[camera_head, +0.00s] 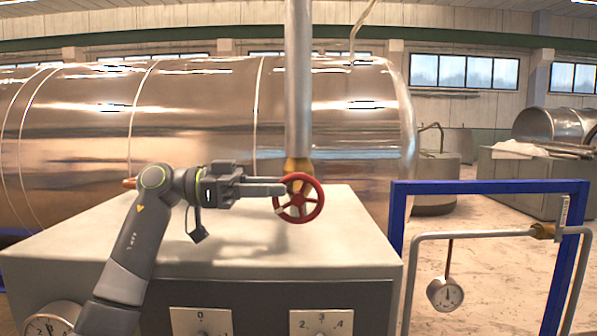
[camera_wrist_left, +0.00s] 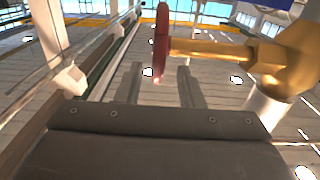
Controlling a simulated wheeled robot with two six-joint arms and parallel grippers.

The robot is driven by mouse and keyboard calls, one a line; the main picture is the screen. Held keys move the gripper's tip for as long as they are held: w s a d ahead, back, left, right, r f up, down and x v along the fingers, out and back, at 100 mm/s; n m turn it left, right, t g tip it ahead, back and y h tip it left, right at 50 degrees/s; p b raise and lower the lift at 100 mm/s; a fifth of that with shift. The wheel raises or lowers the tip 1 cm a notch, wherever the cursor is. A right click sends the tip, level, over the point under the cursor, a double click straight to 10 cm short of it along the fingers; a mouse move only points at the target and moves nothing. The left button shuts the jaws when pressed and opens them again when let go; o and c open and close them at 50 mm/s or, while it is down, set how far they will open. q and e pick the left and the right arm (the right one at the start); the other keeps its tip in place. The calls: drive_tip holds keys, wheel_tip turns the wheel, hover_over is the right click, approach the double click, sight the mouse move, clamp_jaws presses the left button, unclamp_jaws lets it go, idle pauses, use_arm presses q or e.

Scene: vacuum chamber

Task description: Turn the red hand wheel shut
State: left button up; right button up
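The red hand wheel (camera_head: 316,209) sits on a brass valve (camera_head: 297,166) at the foot of a vertical grey pipe. In the left wrist view the wheel (camera_wrist_left: 161,40) shows edge-on, with its brass stem (camera_wrist_left: 215,50) running right. My left gripper (camera_head: 284,189) reaches in from the left, its fingertips overlapping the wheel's left rim in the head view. In the left wrist view its two fingers (camera_wrist_left: 160,72) are apart, with the near end of the rim in the gap between them. I cannot tell whether either finger touches it. My right gripper is not in view.
A pale-topped cabinet (camera_head: 330,255) with dials on its front stands below the wheel. A large shiny tank (camera_head: 200,110) lies behind. A blue frame (camera_head: 480,187) with a bent pipe and hanging gauge (camera_head: 445,294) stands at right. Open floor lies beyond it.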

sight(298, 224)
use_arm(q)
drive_tip(key=d, duration=0.2)
drive_tip(key=d+p, duration=0.1)
drive_tip(key=d, duration=0.1)
drive_tip(key=shift+s+r, duration=0.2)
drive_tip(key=shift+d+f+p, duration=0.1)
drive_tip(key=shift+d+p, duration=0.25)
drive_tip(key=shift+d, duration=0.1)
drive_tip(key=shift+w+f, duration=0.1)
clamp_jaws()
